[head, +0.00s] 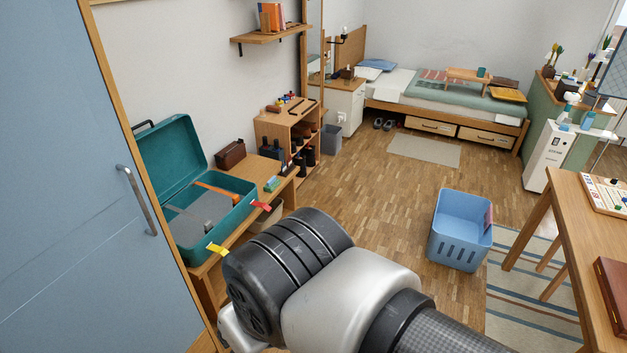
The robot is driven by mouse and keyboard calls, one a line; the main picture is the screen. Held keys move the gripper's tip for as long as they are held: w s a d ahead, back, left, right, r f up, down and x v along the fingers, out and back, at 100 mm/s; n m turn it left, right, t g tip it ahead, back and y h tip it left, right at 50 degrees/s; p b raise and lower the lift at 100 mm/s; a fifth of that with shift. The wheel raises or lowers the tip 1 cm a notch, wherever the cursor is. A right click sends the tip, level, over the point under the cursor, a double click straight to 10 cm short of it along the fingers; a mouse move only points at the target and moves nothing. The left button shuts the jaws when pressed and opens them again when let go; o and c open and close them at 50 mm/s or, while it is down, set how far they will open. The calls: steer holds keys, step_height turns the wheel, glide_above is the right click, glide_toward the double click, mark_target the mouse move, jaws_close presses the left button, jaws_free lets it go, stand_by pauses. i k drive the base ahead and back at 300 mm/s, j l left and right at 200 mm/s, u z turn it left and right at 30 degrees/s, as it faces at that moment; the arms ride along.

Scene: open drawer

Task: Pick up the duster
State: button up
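I cannot make out a duster for certain. An open teal case (226,234) stands on a low wooden bench at the left, its lid raised at the back. Inside it lie a grey item (204,211) and a long orange item (216,191); I cannot tell what either is. Yellow and red tabs stick out at the case's near edge. My arm reaches in from the bottom, its dark joint in front of the case and bench. My gripper is not visible, so its opening and anything in it are hidden.
A tall blue cabinet door (70,180) fills the left. A blue basket (460,250) stands on the wooden floor, right of my arm. A wooden table (572,232) is at the right. Open floor (380,190) lies between the bench and the basket, with a bed beyond.

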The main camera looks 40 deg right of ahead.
mark_target(272, 183)
steer(key=z, duration=1.05)
steer(key=u, duration=1.1)
steer(key=i+l, duration=0.3)
steer(key=l, duration=0.15)
steer(key=i+l+u, duration=0.15)
steer(key=l, duration=0.35)
steer(key=i+l, duration=0.35)
steer(key=l, duration=0.15)
steer(key=i+l+u, duration=0.1)
steer(key=i+l, duration=0.15)
steer(key=l, duration=0.25)
steer(key=i+l+u, duration=0.1)
steer(key=i+l, duration=0.15)
steer(key=l, duration=0.25)
steer(key=i+l, duration=0.2)
steer(key=l, duration=0.35)
steer(key=i+l+u, duration=0.1)
steer(key=i+l, duration=0.15)
steer(key=l, duration=0.3)
steer(key=i+l+u, duration=0.1)
steer(key=l, duration=0.45)
steer(key=i, duration=0.05)
